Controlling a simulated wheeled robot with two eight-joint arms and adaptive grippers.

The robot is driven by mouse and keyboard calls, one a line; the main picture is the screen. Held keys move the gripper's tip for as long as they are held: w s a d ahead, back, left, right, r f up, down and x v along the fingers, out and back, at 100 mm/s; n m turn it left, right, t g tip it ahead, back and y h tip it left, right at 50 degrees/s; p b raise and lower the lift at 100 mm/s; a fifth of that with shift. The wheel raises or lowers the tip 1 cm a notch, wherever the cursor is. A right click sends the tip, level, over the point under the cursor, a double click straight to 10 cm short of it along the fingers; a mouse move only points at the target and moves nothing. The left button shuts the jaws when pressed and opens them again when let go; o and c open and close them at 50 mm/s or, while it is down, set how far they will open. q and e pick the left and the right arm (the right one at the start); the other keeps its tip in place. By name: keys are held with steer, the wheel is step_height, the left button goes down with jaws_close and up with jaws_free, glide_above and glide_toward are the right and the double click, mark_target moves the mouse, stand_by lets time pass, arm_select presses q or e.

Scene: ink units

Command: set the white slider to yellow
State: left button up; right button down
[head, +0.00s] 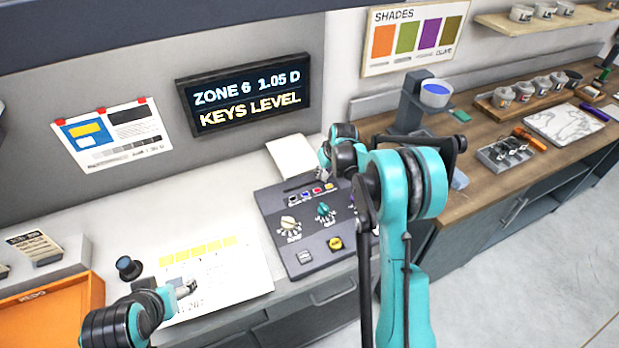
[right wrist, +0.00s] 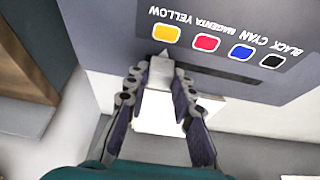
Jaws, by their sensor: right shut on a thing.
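The white slider (right wrist: 159,74) sits at the left end of its dark slot (right wrist: 225,75) in the right wrist view. Its pointed tip is just below the yellow patch (right wrist: 166,34) and lines up with it. My right gripper (right wrist: 160,84) is shut on the slider, one finger on each side. In the head view my right gripper (head: 325,170) is at the top right of the dark control panel (head: 285,255) and hides the slider. My left gripper (head: 186,288) is over the printed sheet at the lower left; its jaws are too small to judge.
Magenta (right wrist: 206,43), cyan and black patches follow along the slot. Knobs (head: 290,222) and buttons (head: 335,243) fill the lower panel. A printed sheet (head: 245,265) and dark round knob (head: 128,267) lie left.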

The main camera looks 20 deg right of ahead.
steer(key=shift+d, duration=0.4)
steer(key=c, duration=1.6)
jaws_free()
steer(key=o, duration=0.3)
steer(key=shift+d, duration=0.15)
steer(key=shift+r, duration=0.2)
steer(key=v, duration=1.1)
steer(key=shift+s+r, duration=0.2)
steer(key=shift+r, duration=0.05)
